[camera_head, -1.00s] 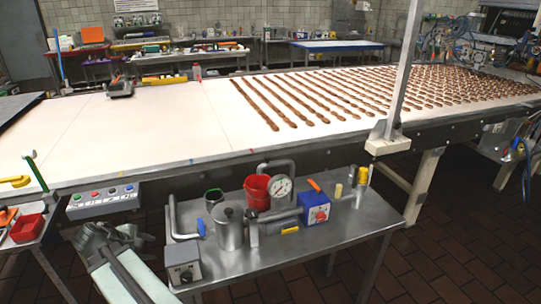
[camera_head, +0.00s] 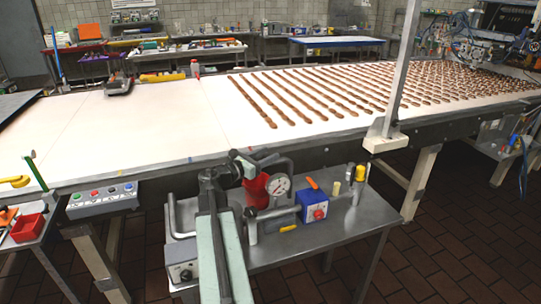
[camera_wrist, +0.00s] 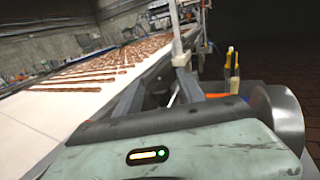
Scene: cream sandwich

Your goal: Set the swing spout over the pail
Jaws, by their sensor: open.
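The red pail (camera_head: 256,190) stands on the steel bench, partly hidden by my gripper. A grey bent pipe, apparently the swing spout (camera_head: 279,160), arches behind the pail and the round gauge; I cannot tell whether its mouth lies over the pail. My gripper (camera_head: 236,166) is raised in front and left of the pail, overlapping it in the head view. The wrist view shows the two fingers (camera_wrist: 158,90) spread, with a dark shape and a thin light rod between or beyond them. I see nothing gripped. The metal can is hidden behind my arm.
The steel bench (camera_head: 345,225) also holds a gauge (camera_head: 278,186), a blue box with a red dial (camera_head: 312,206), a grey knob box (camera_head: 182,268) and another bent pipe on the left. The conveyor (camera_head: 160,125) runs behind. A white post (camera_head: 397,75) stands to the right.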

